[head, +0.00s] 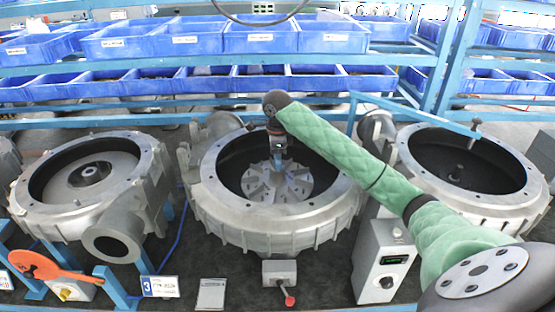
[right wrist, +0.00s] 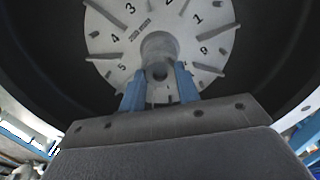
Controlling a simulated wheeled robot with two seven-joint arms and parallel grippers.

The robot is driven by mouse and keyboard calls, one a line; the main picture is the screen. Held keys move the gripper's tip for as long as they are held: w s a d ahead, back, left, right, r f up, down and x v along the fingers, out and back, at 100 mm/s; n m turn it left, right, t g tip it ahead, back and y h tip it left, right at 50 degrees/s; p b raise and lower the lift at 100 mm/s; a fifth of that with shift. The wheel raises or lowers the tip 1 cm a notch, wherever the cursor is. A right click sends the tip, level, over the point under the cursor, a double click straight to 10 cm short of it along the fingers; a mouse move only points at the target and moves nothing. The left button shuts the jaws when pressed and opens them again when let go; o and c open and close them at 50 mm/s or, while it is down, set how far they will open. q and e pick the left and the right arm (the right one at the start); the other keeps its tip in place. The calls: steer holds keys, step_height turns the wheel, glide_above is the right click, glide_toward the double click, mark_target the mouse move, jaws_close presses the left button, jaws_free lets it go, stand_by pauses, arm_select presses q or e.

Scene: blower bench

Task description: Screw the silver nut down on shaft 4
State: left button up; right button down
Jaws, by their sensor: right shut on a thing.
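The middle blower housing (head: 212,192) is a grey metal ring with a dark, open inside. In it lies a silver bladed impeller wheel (head: 262,190), with numbers on its face (right wrist: 125,57) in the right wrist view. My right gripper (head: 279,166) reaches down over the wheel's centre. Its blue fingers (right wrist: 160,82) close on a small round grey piece, the silver nut (right wrist: 157,73), beside the grey hub (right wrist: 160,44). The fingers partly hide the nut, and I cannot tell how far down the shaft it sits. My left gripper is not in view.
More blower housings stand at left (head: 90,172) and right (head: 470,175). A control box (head: 384,262) and a red-knobbed lever box (head: 280,272) stand in front. An orange paddle (head: 45,267) and a "3" sign (head: 160,286) are at front left. Blue bins (head: 185,44) fill the back shelves.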

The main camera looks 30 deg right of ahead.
steer(key=c, duration=1.3)
jaws_free()
steer(key=n, duration=2.5)
